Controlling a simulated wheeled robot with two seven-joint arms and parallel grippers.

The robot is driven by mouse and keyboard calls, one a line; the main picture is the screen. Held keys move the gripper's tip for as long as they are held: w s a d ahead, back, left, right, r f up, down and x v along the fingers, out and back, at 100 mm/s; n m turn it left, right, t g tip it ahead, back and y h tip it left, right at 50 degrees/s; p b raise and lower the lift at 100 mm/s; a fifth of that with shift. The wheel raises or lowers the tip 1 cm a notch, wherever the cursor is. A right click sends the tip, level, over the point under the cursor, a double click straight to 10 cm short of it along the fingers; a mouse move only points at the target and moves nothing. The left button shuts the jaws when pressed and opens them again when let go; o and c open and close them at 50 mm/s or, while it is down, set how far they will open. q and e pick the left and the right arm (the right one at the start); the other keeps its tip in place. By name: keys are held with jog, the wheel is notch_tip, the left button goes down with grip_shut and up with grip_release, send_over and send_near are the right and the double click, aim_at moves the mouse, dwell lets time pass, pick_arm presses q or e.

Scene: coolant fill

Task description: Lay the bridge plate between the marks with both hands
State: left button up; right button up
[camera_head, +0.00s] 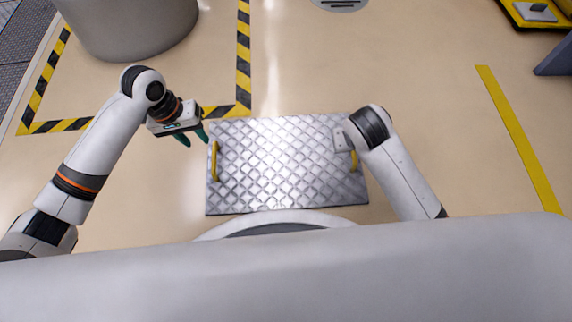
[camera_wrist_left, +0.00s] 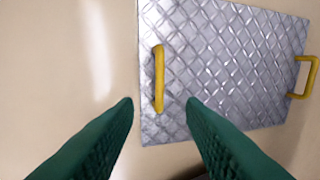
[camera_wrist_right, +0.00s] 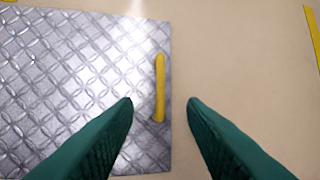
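The bridge plate (camera_head: 280,165) is a silver diamond-tread sheet with a yellow handle at each short end. It appears to lie flat on the floor in front of me. My left gripper (camera_head: 196,140) is open beside the plate's left end; the left handle (camera_head: 214,161) stands apart from its fingers. In the left wrist view that handle (camera_wrist_left: 159,78) lies ahead between the green fingertips. My right gripper is open in the right wrist view (camera_wrist_right: 160,104), with the right handle (camera_wrist_right: 160,87) ahead between its fingertips. In the head view my right arm partly hides the right handle (camera_head: 353,161) and its fingers.
Black-and-yellow hazard tape (camera_head: 243,60) borders a zone at the upper left, with a grey cylinder (camera_head: 135,25) there. A yellow floor stripe (camera_head: 518,135) runs at the right. A yellow-and-black item (camera_head: 537,13) stands at the upper right. Floor beyond the plate is clear.

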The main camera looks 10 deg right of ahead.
aim_at(213, 158)
dwell(0.3)
